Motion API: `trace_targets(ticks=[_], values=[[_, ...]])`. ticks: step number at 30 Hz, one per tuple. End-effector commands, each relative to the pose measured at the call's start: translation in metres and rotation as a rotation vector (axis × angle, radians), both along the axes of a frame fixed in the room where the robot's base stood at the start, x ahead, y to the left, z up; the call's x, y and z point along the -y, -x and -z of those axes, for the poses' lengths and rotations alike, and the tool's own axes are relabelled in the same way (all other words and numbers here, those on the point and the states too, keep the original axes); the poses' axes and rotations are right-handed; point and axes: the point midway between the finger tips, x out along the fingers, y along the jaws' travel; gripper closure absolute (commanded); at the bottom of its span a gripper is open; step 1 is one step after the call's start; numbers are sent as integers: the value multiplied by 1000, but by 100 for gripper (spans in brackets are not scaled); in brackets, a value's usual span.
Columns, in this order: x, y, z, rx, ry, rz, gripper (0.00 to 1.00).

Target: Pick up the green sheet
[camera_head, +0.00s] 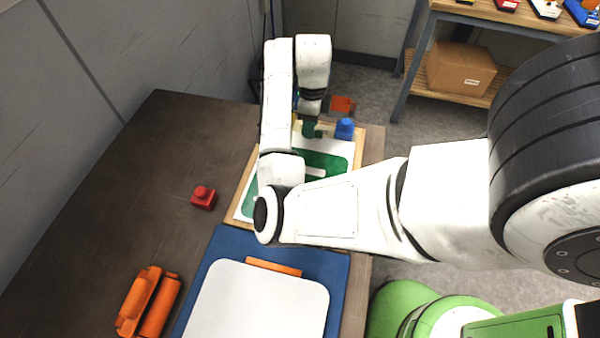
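The green sheet (326,162) shows as green panels with white parts on a pale wooden board, near the table's far right edge. My arm crosses over it and hides much of its middle and left side. My gripper (312,112) points down over the far end of the sheet. A small dark green piece (311,129) shows directly below the gripper. The fingers are too small and dark to tell whether they are open or hold this piece.
A blue block (345,129) stands right of the gripper, and an orange-red piece (342,105) lies beyond it. A red block (203,198) sits left of the board. A white plate (257,305) lies on a blue mat (331,272). Orange cylinders (148,302) lie front left.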

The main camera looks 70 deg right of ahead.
Motion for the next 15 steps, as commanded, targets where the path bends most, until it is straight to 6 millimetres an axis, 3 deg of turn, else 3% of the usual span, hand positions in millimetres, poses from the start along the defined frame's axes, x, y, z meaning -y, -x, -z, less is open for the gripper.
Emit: trace_targets(ticks=[4,11,15], values=[[0,0,13,0,-1,-1,61],[0,0,15,1,0,1,61],[0,0,15,1,0,1,72]])
